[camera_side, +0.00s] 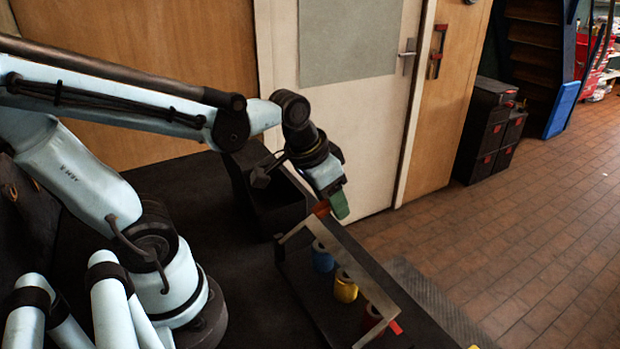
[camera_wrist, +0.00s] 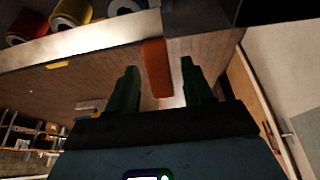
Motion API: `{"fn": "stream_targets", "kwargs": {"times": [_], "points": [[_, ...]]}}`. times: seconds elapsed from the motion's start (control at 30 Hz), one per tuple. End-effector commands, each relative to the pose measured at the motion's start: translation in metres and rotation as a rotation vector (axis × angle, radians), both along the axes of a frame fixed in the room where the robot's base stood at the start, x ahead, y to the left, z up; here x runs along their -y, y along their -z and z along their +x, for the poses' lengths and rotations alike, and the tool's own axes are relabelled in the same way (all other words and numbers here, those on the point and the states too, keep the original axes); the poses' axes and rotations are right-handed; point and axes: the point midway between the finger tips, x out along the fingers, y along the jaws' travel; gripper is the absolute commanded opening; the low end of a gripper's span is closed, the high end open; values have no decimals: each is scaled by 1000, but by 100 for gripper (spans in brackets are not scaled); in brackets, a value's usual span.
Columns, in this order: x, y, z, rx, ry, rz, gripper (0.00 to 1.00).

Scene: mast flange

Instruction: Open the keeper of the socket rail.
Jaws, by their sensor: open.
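The socket rail (camera_side: 318,290) is a dark tray holding a blue socket (camera_side: 322,257), a yellow socket (camera_side: 345,287) and a red socket (camera_side: 374,322). Its keeper, a pale bar (camera_side: 352,266), lies along above the sockets; it also shows in the wrist view (camera_wrist: 85,45). An orange tab (camera_side: 320,209) stands at the bar's end near my gripper (camera_side: 340,204). In the wrist view my gripper (camera_wrist: 160,66) is open, with its green fingers on either side of the orange tab (camera_wrist: 155,62). Gaps show on both sides; contact and exact depth are unclear.
A black open bin (camera_side: 268,195) stands behind the rail on the dark bench. A white door (camera_side: 370,115) is beyond, with tiled floor (camera_side: 530,230) to the right.

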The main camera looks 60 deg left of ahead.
Motion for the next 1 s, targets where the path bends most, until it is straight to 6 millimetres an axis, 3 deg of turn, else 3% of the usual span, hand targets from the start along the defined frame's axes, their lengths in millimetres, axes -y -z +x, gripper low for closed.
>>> {"fn": "stream_targets", "kwargs": {"times": [0.1,0.43,1.0], "points": [[0,0,0,0,0,0,51],[0,0,0,0,0,0,0],[0,-9,-9,95,1,0,0]]}}
